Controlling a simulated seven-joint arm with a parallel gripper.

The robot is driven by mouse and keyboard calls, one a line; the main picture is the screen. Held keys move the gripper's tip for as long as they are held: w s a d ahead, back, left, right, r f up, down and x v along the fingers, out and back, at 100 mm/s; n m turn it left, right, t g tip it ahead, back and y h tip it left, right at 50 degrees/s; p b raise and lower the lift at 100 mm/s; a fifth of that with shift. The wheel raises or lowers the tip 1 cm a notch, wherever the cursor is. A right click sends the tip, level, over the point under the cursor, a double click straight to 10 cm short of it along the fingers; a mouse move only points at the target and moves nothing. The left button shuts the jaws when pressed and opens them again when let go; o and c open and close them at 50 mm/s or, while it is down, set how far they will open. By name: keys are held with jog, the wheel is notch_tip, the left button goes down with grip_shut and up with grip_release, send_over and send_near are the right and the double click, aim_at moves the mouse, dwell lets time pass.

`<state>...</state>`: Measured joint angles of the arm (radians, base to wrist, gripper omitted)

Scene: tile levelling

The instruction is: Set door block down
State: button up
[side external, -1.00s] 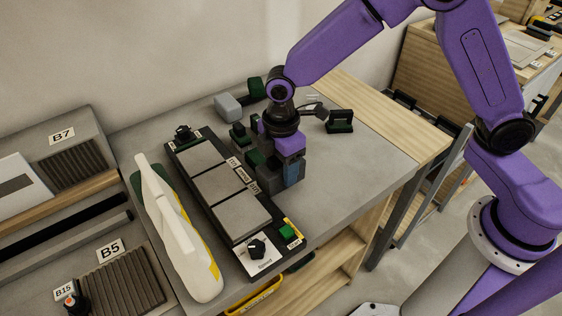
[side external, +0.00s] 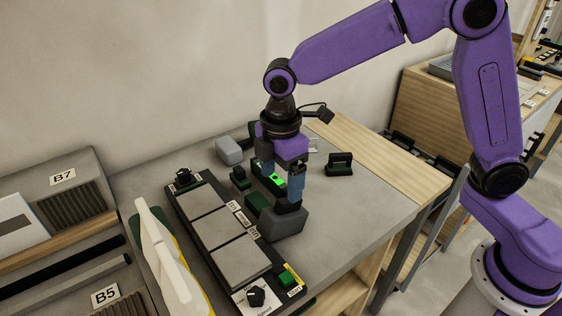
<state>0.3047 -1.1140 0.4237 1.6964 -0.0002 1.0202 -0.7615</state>
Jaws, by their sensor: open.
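A grey block (side external: 286,224), which looks like the door block, stands on the grey table beside the right edge of the tile panel. My gripper (side external: 282,190) points down just above and behind the block, with its two blue-grey fingers spread apart. The nearer finger's dark tip overlaps the block's top in the picture, and I cannot tell whether they touch. No block hangs between the fingers. A dark green bar with a bright green light (side external: 278,181) shows in the gap between them, partly hidden by the fingers.
The dark tile panel (side external: 207,225) with grey tiles lies left of the block, with a black knob (side external: 256,296) at its near end. A white and yellow tool (side external: 170,255) lies further left. A dark green handled piece (side external: 340,165) stands behind right. The table's right side is clear.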

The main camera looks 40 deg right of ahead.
jog(key=s+d+m, duration=0.2)
jog(key=s+d, duration=0.7)
jog(key=s, duration=0.2)
jog(key=s+d+r+m, duration=0.1)
jog(key=s+d+m, duration=0.2)
jog(key=s+d, duration=0.6)
jog(key=s, duration=0.3)
jog(key=shift+d, duration=0.35)
jog(key=shift+r+m, duration=0.1)
jog(key=shift+m, duration=0.2)
dwell(0.9)
